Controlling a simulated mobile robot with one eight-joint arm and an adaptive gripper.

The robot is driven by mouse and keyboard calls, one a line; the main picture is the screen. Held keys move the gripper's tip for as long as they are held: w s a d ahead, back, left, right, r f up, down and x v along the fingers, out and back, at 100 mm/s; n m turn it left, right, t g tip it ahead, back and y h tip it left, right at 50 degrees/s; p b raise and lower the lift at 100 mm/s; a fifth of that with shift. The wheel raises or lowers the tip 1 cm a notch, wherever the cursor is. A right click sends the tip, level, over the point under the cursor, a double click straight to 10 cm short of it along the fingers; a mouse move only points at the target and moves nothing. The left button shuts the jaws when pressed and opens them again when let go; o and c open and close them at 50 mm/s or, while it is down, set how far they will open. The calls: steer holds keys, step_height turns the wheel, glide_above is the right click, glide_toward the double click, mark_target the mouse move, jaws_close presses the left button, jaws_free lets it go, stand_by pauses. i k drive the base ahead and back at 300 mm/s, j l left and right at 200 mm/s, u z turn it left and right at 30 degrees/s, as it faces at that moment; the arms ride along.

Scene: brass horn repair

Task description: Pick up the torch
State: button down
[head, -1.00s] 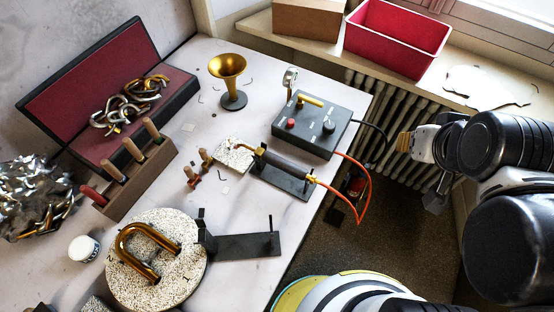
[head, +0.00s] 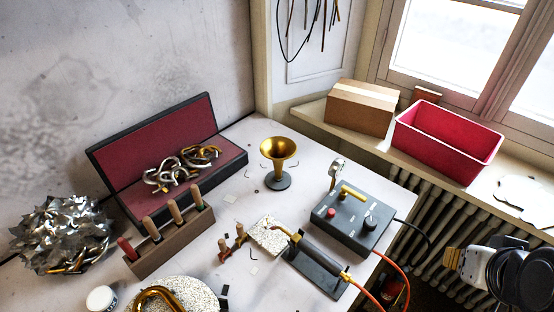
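A grey control box (head: 356,224) with knobs stands just behind the torch. A small speckled block (head: 269,235) lies by the nozzle. A brass horn bell (head: 278,160) stands farther back. A radiator (head: 428,208) is under the sill right of the bench.

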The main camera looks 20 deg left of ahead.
mark_target(332, 267)
steer(key=k+l+u, duration=0.1)
steer(key=u, duration=1.05)
